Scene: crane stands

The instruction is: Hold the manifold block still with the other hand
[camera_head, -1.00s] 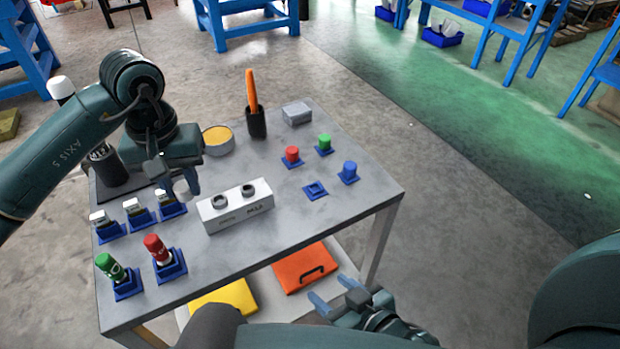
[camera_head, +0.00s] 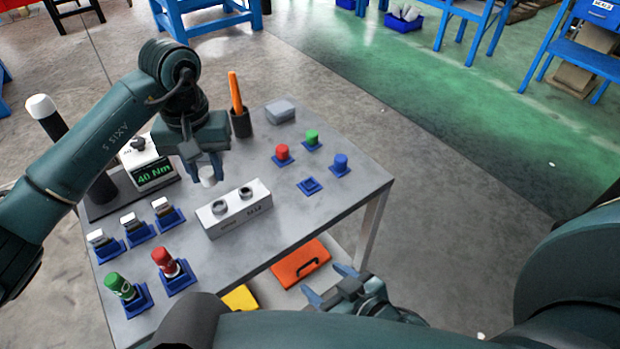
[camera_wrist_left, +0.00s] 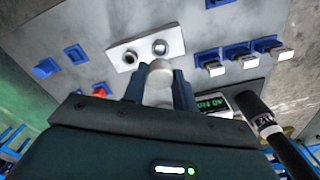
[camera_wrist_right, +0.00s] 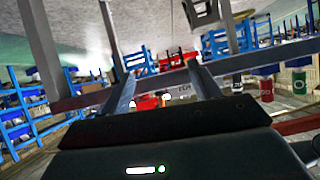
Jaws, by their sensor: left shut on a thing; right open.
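The white manifold block (camera_head: 234,214) with two round ports sits on the grey table, and it also shows in the left wrist view (camera_wrist_left: 125,60). My left gripper (camera_head: 206,173) is shut on a pale cylindrical piece (camera_wrist_left: 160,72), above the table just behind the block's left end in the head view. Whether the piece touches the block I cannot tell; it looks apart. My right gripper (camera_head: 330,290) is open and empty, off the table's front side and away from the block. The right wrist view shows its two spread fingers (camera_wrist_right: 160,88) with nothing between.
Blue holders with red (camera_head: 283,152), green (camera_head: 311,137) and blue (camera_head: 340,162) caps stand right of the block, beside an empty holder (camera_head: 310,185). A 40 Nm display unit (camera_head: 152,174), silver-topped pieces (camera_head: 131,223), and green (camera_head: 120,287) and red (camera_head: 165,262) cylinders stand left. A tool cup (camera_head: 241,124) stands behind.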

